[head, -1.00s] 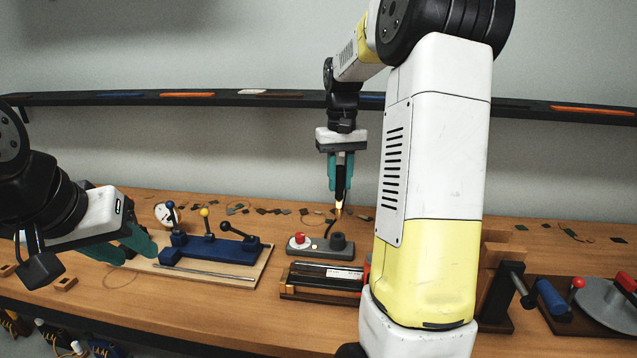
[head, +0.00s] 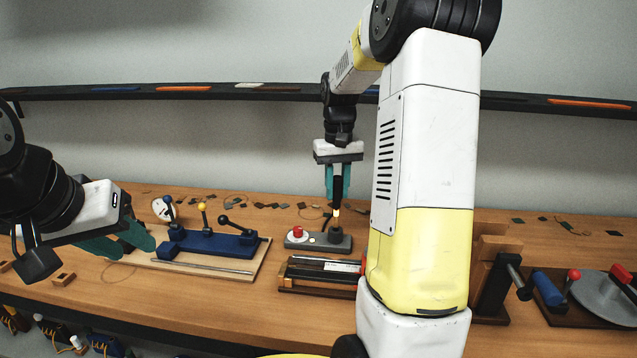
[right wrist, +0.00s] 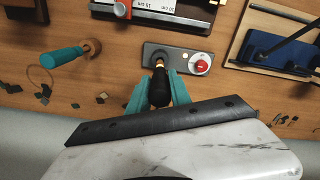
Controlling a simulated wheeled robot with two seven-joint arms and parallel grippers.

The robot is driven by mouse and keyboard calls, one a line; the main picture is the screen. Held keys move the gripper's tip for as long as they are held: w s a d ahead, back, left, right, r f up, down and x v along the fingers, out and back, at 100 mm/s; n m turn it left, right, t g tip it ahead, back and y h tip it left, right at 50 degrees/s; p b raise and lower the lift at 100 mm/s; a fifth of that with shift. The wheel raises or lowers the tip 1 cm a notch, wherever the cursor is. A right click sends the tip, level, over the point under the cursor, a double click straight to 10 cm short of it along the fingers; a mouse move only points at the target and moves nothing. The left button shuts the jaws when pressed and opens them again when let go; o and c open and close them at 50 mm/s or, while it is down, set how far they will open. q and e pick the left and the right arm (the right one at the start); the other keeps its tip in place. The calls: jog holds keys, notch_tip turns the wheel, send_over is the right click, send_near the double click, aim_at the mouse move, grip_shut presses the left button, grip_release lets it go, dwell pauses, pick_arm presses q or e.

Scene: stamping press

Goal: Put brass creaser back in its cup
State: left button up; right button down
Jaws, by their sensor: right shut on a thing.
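The brass creaser (head: 337,194), with a dark handle and brass-coloured lower part, hangs upright in my right gripper (head: 338,196). The gripper's teal fingers are shut on its handle. In the right wrist view the creaser (right wrist: 159,88) points away from the camera. The dark cup (head: 336,236) stands on the right end of a small grey base (head: 318,246). The creaser's lower end is right over the cup's mouth; I cannot tell whether it is inside. My left gripper (head: 128,242) is open and empty at the left, near a wooden board.
A red button (head: 297,231) sits on the same grey base. A blue fixture with knobbed levers (head: 212,242) is to the left. A black slide with a ruler (head: 318,270) lies in front. A blue-handled press with a grey disc (head: 600,297) is at right.

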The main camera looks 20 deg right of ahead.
aim_at(337, 177)
dwell(0.7)
jog(key=shift+f, duration=1.9)
jog(key=c, duration=1.1)
grip_release()
notch_tip(337, 177, up, 8)
jog(key=shift+f, duration=0.1)
